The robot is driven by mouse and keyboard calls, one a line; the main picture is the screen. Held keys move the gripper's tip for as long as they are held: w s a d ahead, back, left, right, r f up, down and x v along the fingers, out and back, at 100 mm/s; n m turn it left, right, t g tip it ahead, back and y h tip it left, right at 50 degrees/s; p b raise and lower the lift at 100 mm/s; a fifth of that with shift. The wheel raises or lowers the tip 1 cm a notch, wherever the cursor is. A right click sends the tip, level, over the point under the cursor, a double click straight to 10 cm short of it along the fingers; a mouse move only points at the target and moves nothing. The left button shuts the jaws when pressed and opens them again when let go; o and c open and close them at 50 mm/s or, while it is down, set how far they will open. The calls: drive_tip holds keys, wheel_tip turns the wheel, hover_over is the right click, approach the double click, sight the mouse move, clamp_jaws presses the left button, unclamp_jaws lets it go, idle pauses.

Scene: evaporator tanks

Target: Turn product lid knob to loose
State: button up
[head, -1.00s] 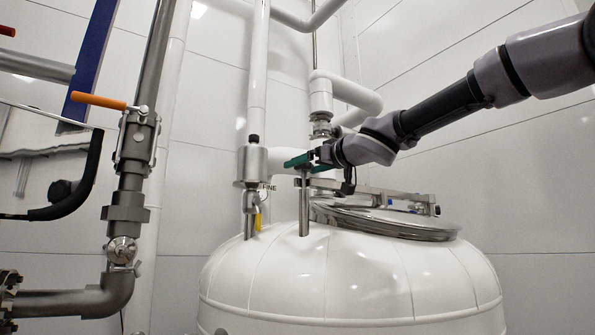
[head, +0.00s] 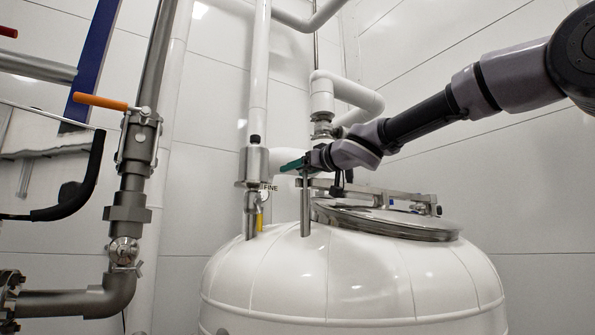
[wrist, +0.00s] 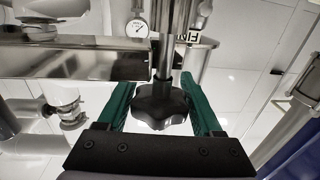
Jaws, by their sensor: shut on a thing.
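The black lobed product lid knob (wrist: 160,106) shows in the wrist view, on a metal rod. My gripper (wrist: 158,86) has its green fingers on either side of it, shut on the knob. In the head view my gripper (head: 292,165) is at the near-left end of the metal lid bar (head: 375,192), above the tank; the knob is largely hidden there. The round steel product lid (head: 385,222) lies on top of the white tank (head: 350,275).
A vertical metal fitting (head: 254,165) and a white pipe stand just left of my gripper. A bent white pipe (head: 355,92) rises behind it. A valve with an orange handle (head: 100,102) is farther left. A gauge (wrist: 137,28) shows in the wrist view.

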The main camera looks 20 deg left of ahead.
drive_tip(key=shift+n+g+y, duration=0.4)
drive_tip(key=shift+n+g, duration=0.1)
drive_tip(key=shift+g, duration=0.2)
drive_tip(key=shift+s+a+n+g+y, duration=0.1)
drive_tip(key=shift+s+n+g+y, duration=0.25)
drive_tip(key=shift+n+g, duration=1.7)
drive_tip(key=shift+s+n+g+y, duration=0.1)
drive_tip(key=shift+s+n+g, duration=0.8)
drive_tip(key=shift+g, duration=2)
drive_tip(key=shift+s+a+n+g+y, duration=0.15)
drive_tip(key=shift+n+g+y, duration=0.1)
drive_tip(key=shift+n+g, duration=1.95)
drive_tip(key=shift+s+d+g, duration=0.1)
drive_tip(key=shift+g, duration=0.35)
drive_tip(key=o, duration=1.3)
drive_tip(key=shift+o, duration=0.2)
drive_tip(key=v, duration=1)
drive_tip(key=shift+d, duration=0.35)
